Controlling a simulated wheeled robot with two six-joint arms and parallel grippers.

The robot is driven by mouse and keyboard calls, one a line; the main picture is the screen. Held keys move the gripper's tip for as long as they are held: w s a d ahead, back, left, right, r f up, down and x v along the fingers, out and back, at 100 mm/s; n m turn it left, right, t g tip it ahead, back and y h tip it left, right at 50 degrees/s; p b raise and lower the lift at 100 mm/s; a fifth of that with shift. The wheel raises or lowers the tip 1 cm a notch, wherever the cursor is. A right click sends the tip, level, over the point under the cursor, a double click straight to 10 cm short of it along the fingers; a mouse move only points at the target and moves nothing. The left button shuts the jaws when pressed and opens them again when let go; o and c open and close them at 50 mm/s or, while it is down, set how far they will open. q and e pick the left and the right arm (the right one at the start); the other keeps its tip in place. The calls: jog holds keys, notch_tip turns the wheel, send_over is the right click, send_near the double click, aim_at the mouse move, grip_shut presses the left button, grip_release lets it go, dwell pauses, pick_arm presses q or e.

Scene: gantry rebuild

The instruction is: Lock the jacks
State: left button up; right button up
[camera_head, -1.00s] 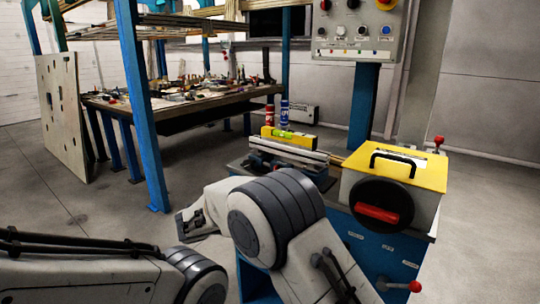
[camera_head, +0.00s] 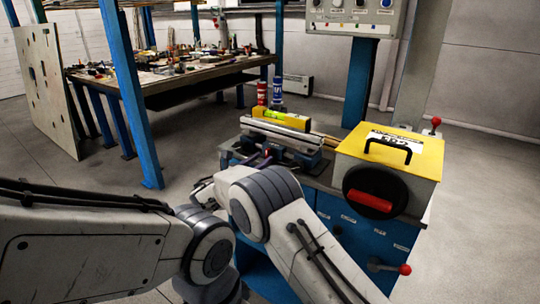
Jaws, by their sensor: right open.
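A lever with a red ball knob (camera_head: 404,269) sticks out low at the front right of the blue cabinet. A second red ball knob (camera_head: 436,121) stands behind the yellow-topped box. I cannot tell for certain whether these levers belong to the jacks. My right gripper (camera_head: 203,187) is small in view left of the cabinet, partly behind my right arm; it is open, and I see nothing in it. My left arm comes in from the left, and its gripper is hidden or out of view.
The blue cabinet (camera_head: 362,228) carries a yellow-topped box (camera_head: 385,147) with a red-handled black wheel, and a vise (camera_head: 280,145) with a yellow level (camera_head: 283,118). A cluttered workbench (camera_head: 190,77) and blue posts stand behind left. Floor at the right is clear.

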pick_arm(q)
jog(key=shift+w+d, duration=0.1)
jog(key=shift+w, duration=0.25)
pick_arm(e)
jog(key=shift+w+d, duration=0.5)
jog(key=shift+w, duration=0.05)
grip_shut()
pick_arm(q)
jog(key=shift+f, duration=0.1)
pick_arm(e)
jog(key=shift+f+m+b, duration=0.15)
jog(key=shift+m+b, duration=0.35)
jog(key=shift+b, duration=0.3)
pick_arm(q)
notch_tip(320, 180, down, 23)
jog(key=b, duration=2.1)
jog(key=shift+b, duration=0.3)
pick_arm(e)
jog(key=shift+a+m, duration=0.15)
jog(key=shift+m, duration=8.35)
